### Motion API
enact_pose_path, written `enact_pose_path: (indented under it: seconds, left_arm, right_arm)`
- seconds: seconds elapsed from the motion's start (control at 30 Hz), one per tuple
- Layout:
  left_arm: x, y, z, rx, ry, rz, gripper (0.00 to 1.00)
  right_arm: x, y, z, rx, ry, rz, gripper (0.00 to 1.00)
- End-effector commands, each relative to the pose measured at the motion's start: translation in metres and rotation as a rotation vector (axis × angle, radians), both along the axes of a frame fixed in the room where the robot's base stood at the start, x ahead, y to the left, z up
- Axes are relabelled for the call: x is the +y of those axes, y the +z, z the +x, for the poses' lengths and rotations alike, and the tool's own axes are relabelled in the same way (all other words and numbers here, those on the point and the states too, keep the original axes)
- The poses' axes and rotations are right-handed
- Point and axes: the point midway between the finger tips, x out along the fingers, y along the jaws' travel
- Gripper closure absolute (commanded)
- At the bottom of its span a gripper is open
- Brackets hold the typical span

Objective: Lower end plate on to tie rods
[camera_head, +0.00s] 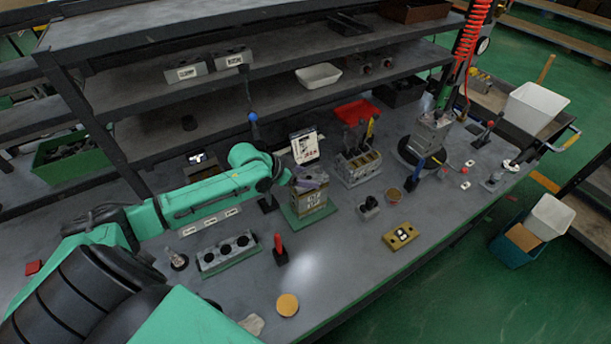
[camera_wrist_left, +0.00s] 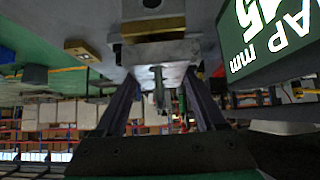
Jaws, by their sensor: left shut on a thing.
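My left gripper (camera_head: 290,180) reaches in from the left, at the upper part of the valve block stack (camera_head: 310,203), which stands on a green base. A greyish-purple plate (camera_head: 312,179), apparently the end plate, sits at the top of the stack; whether it is seated or just above cannot be told. In the left wrist view, my gripper's two dark fingers (camera_wrist_left: 161,78) are shut on a grey plate (camera_wrist_left: 160,52), with a rod-like part below it in the picture. The tie rods are not clearly visible in the head view. My right gripper is not in view.
A white card (camera_head: 305,146) stands behind the stack. The front bench is fairly clear.

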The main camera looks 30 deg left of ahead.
Motion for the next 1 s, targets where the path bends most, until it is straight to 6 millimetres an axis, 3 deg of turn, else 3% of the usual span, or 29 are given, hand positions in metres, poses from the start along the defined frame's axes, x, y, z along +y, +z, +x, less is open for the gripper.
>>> enact_pose_path:
  seconds: [0.3, 0.33, 0.4, 0.73, 1.0]
  left_arm:
    - [0.000, -0.008, 0.001, -0.002, 0.001, 0.000, 1.00]
    - [0.000, -0.007, 0.001, -0.002, 0.000, 0.000, 0.20]
    - [0.000, -0.007, 0.000, -0.002, 0.000, 0.000, 0.00]
    - [0.005, -0.004, -0.005, 0.002, 0.003, 0.003, 0.00]
    - [0.021, 0.021, -0.030, 0.004, 0.004, 0.007, 0.00]
  right_arm:
    - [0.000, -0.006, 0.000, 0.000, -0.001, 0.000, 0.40]
    - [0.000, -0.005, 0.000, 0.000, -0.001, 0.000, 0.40]
    - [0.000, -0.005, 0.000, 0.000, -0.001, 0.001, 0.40]
    - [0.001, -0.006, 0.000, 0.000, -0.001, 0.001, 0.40]
    - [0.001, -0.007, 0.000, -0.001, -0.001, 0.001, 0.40]
